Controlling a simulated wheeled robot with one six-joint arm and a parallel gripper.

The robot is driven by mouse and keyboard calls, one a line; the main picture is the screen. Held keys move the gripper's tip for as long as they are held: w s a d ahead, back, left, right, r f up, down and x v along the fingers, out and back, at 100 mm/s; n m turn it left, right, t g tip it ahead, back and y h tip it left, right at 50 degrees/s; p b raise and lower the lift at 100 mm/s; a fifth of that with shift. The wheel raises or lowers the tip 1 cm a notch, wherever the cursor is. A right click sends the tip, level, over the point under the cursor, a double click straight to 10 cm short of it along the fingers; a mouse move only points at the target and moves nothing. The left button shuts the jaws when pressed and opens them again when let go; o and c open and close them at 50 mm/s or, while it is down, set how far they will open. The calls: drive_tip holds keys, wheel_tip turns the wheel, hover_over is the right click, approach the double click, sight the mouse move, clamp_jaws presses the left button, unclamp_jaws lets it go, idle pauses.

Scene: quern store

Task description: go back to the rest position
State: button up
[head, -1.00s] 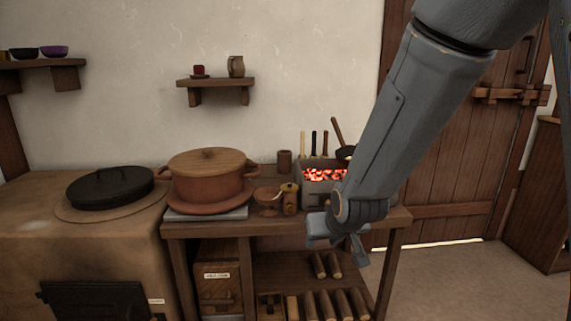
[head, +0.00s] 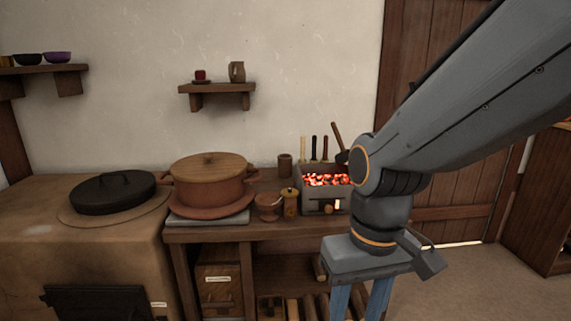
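My gripper (head: 360,305) hangs pointing down in front of the right end of the wooden table (head: 212,233). Its two blue-grey fingers stand apart with a gap between them, and I see nothing held in the gap. The fingertips are cut off by the bottom edge of the view. My arm comes in from the upper right and bends down at the wrist. The arm hides part of the door, and the gripper hides the table's right front.
A brazier of glowing coals (head: 323,201) stands just left of my wrist. A lidded clay pot (head: 208,187), a small bowl (head: 268,207) and a jar (head: 290,203) are farther left. A black lidded pan (head: 112,193) sits on the stove. Floor is open at the right.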

drive_tip(key=d+r+m+p, duration=0.2)
drive_tip(key=d+r+p, duration=0.6)
drive_tip(key=p, duration=0.7)
drive_tip(key=shift+d+r+m+h+p, duration=0.2)
drive_tip(key=shift+r+m+h+p, duration=0.1)
drive_tip(key=shift+r, duration=0.15)
drive_tip(key=shift+s, duration=0.1)
idle(1.0)
